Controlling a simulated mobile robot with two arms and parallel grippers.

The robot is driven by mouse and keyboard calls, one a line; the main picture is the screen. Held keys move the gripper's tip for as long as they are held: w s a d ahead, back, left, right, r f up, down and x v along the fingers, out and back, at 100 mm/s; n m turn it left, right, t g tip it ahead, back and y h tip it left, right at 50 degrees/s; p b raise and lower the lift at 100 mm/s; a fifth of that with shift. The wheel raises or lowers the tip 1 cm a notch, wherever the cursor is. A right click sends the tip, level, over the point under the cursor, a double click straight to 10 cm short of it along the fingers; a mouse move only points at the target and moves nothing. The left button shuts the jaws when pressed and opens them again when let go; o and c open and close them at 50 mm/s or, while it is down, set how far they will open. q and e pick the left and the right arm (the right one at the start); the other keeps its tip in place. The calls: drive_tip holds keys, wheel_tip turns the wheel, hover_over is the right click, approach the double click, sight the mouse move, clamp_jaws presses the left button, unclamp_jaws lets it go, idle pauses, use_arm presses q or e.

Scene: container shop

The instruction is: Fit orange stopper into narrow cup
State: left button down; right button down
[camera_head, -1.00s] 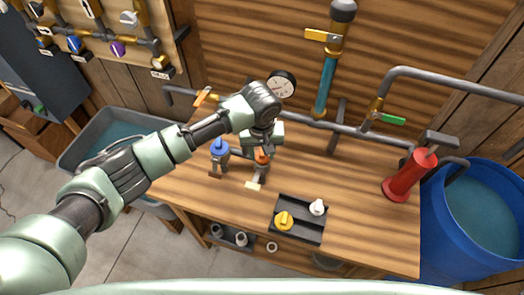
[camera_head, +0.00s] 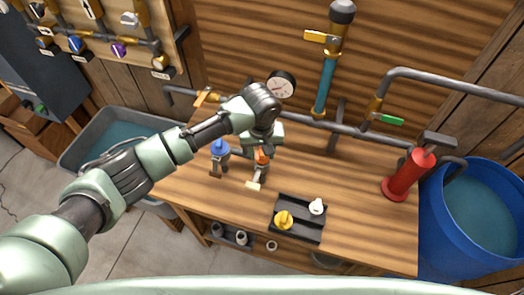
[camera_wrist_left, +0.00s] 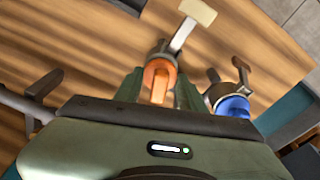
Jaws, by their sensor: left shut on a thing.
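The orange stopper (camera_head: 262,157) is between the fingers of my left gripper (camera_head: 263,152), which is shut on it. The grey metal cup (camera_head: 260,173) is directly below, with a pale tag (camera_head: 253,185) sticking out in front. In the left wrist view the orange stopper (camera_wrist_left: 159,78) shows between the two green fingers, at the mouth of the cup (camera_wrist_left: 162,49). How deep the stopper sits in the cup cannot be told. My right gripper is not in view.
A blue stopper (camera_head: 219,147) stands in a similar fitting just left. A dark tray (camera_head: 291,233) with a yellow piece (camera_head: 284,219) and a white piece (camera_head: 316,206) lies in front. A red pump (camera_head: 407,175) and grey pipes (camera_head: 345,128) stand right and behind. The bench centre-right is clear.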

use_arm(q)
drive_tip(key=shift+f, duration=0.6)
drive_tip(key=c, duration=0.8)
unclamp_jaws()
drive_tip(key=shift+o, duration=0.2)
drive_tip(key=r, duration=0.2)
drive_tip(key=r+b, duration=0.1)
drive_tip(key=r, duration=0.2)
drive_tip(key=s+r+b, duration=0.1)
drive_tip(key=r, duration=0.1)
drive_tip(key=shift+r, duration=0.4)
